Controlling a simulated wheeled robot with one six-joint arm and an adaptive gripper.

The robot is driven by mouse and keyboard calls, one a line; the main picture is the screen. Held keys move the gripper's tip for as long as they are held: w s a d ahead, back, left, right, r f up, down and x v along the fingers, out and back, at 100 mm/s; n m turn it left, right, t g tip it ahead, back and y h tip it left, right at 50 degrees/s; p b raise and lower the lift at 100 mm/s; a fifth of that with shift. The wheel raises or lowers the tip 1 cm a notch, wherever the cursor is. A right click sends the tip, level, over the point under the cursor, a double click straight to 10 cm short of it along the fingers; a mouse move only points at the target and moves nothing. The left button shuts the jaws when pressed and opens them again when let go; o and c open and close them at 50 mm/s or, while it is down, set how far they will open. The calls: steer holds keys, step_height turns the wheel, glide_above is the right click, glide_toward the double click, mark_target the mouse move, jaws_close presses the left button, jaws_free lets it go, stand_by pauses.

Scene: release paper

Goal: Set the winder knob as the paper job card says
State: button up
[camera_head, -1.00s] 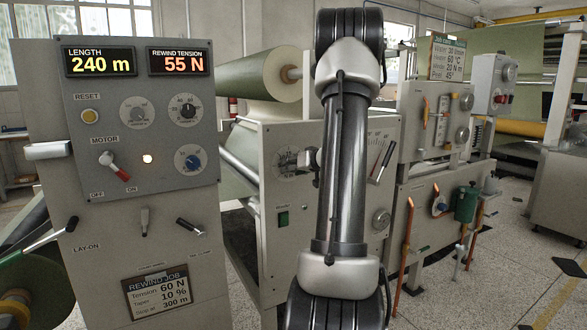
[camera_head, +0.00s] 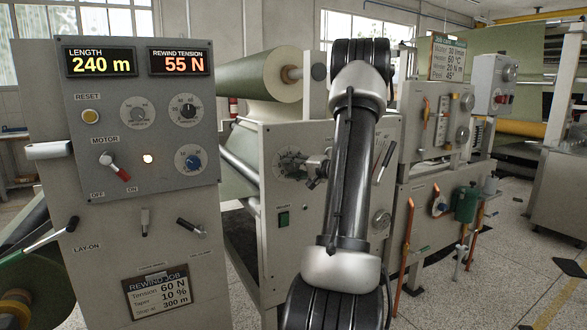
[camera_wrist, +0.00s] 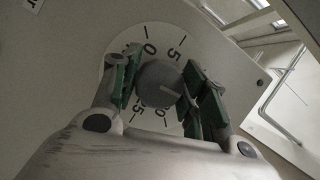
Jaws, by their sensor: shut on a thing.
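The dial with the round grey knob (camera_wrist: 160,84) is on the grey machine panel in the wrist view. Its white scale plate (camera_wrist: 148,42) shows 0 and 5 near the top and what looks like 35 below. A pale line on the knob runs toward the right. My gripper (camera_wrist: 158,88) is shut on this knob, with green-padded fingers at both sides. In the head view my gripper (camera_head: 314,170) is at the dial (camera_head: 286,162), partly behind my arm. The job card (camera_head: 447,57) at upper right appears to read water 30, heater 60 °C, winder 20 N m, peel 45°.
The left console (camera_head: 120,220) shows length 240 m and rewind tension 55 N. Its rewind job card (camera_head: 157,294) reads tension 60 N, taper 10 %, 300 m. A lever (camera_head: 386,162) sits right of my arm. Orange pipes (camera_head: 406,245) stand farther right.

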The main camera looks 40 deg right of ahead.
steer(key=m+t, duration=0.1)
steer(key=m, duration=0.1)
steer(key=m+t, duration=0.1)
steer(key=m, duration=0.2)
steer(key=shift+f+y, duration=0.1)
steer(key=shift+y, duration=0.2)
steer(key=shift+m+t+h, duration=0.4)
steer(key=shift+m+t, duration=0.5)
steer(key=shift+m, duration=1.6)
steer(key=o, duration=1)
steer(key=v, duration=1.2)
steer(key=shift+m, duration=0.3)
